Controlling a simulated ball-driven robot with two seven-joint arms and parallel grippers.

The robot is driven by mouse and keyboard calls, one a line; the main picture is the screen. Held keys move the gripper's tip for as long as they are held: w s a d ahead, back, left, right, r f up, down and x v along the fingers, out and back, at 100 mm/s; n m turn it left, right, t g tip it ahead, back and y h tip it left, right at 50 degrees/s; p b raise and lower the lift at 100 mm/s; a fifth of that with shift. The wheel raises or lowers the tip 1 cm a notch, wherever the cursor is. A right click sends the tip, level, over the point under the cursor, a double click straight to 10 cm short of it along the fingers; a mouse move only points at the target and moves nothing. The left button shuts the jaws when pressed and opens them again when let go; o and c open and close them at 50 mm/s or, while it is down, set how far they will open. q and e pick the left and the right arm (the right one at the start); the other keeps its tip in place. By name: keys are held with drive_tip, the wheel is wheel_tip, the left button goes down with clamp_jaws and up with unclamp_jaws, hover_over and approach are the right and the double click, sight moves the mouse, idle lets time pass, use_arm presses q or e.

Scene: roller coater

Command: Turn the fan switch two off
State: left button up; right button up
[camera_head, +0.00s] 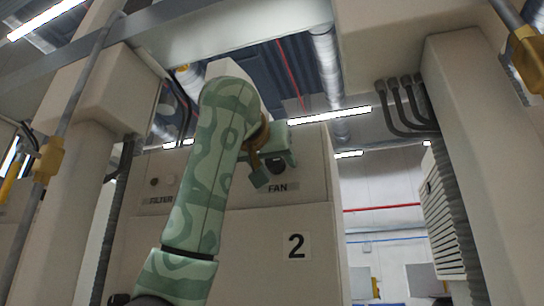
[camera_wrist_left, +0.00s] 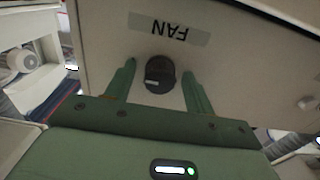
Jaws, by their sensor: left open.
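The fan switch is a round black knob (camera_wrist_left: 160,76) on the cream panel, beside the upside-down FAN label (camera_wrist_left: 168,29) in the left wrist view. A short pale mark shows on the knob's face. My left gripper (camera_wrist_left: 158,84) is open, with one green finger on each side of the knob and gaps visible between. In the head view, my left arm reaches up to the panel marked "2" (camera_head: 296,246). The left gripper (camera_head: 274,170) is there just above the FAN label (camera_head: 277,188) and partly covers the knob. My right gripper is not in view.
A FILTER label (camera_head: 160,200) with a small dark control above it is left of my arm on the same panel. Cream pillars (camera_head: 462,170) with conduits stand on both sides.

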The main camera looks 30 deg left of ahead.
use_arm(q)
drive_tip(key=shift+s, duration=0.1)
drive_tip(key=c, duration=1)
